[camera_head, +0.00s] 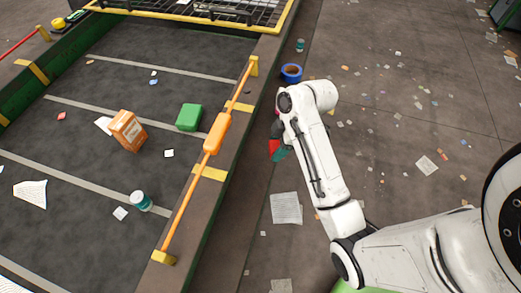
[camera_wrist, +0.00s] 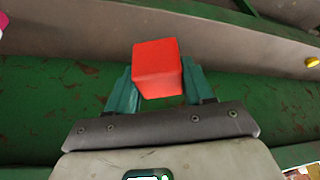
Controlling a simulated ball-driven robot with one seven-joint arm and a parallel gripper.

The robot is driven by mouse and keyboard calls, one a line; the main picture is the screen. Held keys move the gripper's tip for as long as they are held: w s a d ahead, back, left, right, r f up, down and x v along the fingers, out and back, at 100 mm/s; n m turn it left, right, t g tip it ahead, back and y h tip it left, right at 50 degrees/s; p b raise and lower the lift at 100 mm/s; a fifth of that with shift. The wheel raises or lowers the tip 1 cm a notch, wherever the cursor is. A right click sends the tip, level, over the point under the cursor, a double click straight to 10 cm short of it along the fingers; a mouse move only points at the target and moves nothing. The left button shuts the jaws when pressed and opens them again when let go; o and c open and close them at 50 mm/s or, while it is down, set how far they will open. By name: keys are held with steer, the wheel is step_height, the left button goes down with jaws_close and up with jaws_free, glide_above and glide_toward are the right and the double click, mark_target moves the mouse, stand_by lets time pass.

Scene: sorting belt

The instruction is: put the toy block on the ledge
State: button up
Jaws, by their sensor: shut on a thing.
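My gripper (camera_wrist: 158,88) is shut on a red toy block (camera_wrist: 157,66), with a teal finger on each side of it. In the head view the block (camera_head: 274,148) shows only in part below my wrist, to the right of the belt's side. The ledge (camera_head: 207,207) is the grey-brown strip along the belt's right edge, with yellow marks. The block appears beside it and apart from it. In the wrist view a grey-brown band and a scratched green side lie behind the block.
An orange rail (camera_head: 180,211) with a thick orange handle (camera_head: 215,133) runs along the ledge. On the belt are a green block (camera_head: 189,117), an orange box (camera_head: 127,131) and a teal-and-white jar (camera_head: 140,201). A blue roll (camera_head: 291,72) and scattered papers lie on the floor.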

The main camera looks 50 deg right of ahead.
steer(key=w+f, duration=0.2)
steer(key=w+d+f, duration=0.1)
steer(key=w+f, duration=0.1)
steer(key=w+d+f, duration=0.1)
steer(key=w+f, duration=0.1)
steer(key=shift+w+f, duration=0.1)
steer(key=shift+f, duration=0.2)
steer(key=shift+w+f, duration=0.1)
steer(key=shift+f, duration=1.55)
steer(key=shift+f, duration=0.15)
steer(key=o, duration=1)
